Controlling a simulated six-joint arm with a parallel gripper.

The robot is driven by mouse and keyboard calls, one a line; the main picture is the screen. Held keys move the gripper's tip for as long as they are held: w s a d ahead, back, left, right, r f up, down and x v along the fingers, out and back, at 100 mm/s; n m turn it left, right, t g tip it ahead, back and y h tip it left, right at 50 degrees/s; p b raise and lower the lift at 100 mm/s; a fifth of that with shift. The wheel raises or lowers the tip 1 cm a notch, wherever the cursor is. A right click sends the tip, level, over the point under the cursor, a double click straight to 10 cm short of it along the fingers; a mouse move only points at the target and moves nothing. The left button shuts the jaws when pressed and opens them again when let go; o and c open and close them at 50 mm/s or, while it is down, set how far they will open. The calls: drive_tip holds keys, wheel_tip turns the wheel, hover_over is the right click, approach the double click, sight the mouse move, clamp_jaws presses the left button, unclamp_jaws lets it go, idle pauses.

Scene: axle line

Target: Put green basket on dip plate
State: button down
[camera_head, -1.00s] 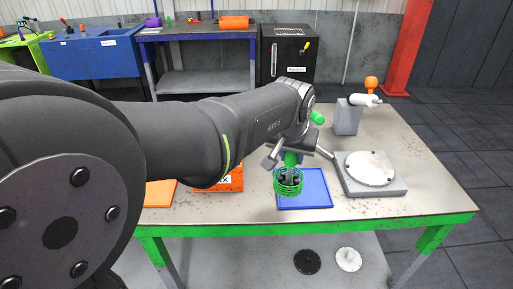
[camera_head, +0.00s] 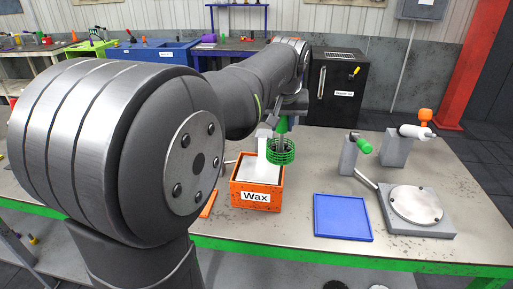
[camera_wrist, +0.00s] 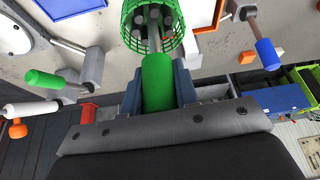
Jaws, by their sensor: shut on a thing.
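My gripper (camera_wrist: 157,92) is shut on the upright green handle (camera_wrist: 156,78) of the green basket. The round mesh basket (camera_head: 281,151) hangs below the fingers and holds several grey metal parts (camera_wrist: 152,18). In the head view it appears just behind and right of the orange wax box (camera_head: 236,199). A white plate with an upright white post (camera_head: 262,160) shows in the box and looks like the dip plate. The basket seems raised and apart from it; the exact gap cannot be told.
A blue tray (camera_head: 343,217) lies empty to the right of the wax box. Further right are a grey block with a round plate (camera_head: 416,203) and two grey stands, one with a green handle (camera_head: 363,145). Bare table surrounds the tray.

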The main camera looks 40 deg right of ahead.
drive_tip(key=w+a+f, duration=0.1)
drive_tip(key=w+f, duration=0.6)
drive_tip(key=f, duration=0.1)
drive_tip(key=shift+w+a+f, duration=0.25)
drive_tip(key=shift+a+f, duration=0.05)
drive_tip(key=shift+a, duration=0.05)
drive_tip(key=shift+f, duration=0.15)
drive_tip(key=c, duration=1.1)
unclamp_jaws()
drive_tip(key=v, duration=1.2)
